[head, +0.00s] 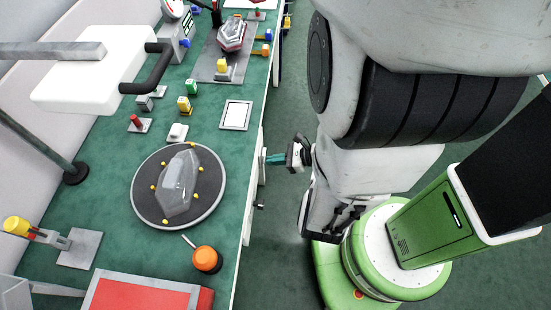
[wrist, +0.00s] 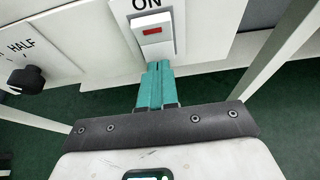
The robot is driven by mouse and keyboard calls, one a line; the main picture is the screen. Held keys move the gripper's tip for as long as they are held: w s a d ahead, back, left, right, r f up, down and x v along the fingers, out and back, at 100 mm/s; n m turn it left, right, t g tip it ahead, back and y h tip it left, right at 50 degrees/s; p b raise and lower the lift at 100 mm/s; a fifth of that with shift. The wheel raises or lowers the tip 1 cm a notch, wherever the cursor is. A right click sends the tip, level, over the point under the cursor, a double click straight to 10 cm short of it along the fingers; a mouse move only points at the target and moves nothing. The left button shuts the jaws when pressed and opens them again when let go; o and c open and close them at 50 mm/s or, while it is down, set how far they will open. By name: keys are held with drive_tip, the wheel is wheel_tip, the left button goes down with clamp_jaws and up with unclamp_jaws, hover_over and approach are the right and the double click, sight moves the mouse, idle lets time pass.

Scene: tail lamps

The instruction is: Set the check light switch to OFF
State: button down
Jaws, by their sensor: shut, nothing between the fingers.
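The switch (wrist: 153,31) shows in the wrist view as a white rocker with a red mark, set in a grey frame on the white front panel. The word ON stands above it; no OFF label is visible. My gripper (wrist: 158,68) is shut and empty, its teal fingers together, with their tips at or just below the rocker's lower edge. I cannot tell whether they touch it. In the head view my gripper (head: 268,160) is at the table's front edge, and the switch face cannot be made out.
A black knob (wrist: 27,79) marked HALF is left of the switch. Table legs flank my gripper below.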

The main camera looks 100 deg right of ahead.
drive_tip(key=shift+w+f, duration=0.15)
drive_tip(key=shift+f, duration=0.05)
idle(0.3)
drive_tip(key=shift+r+p, duration=0.15)
drive_tip(key=shift+p, duration=0.15)
drive_tip(key=shift+r+p, duration=0.7)
drive_tip(key=shift+p, duration=0.1)
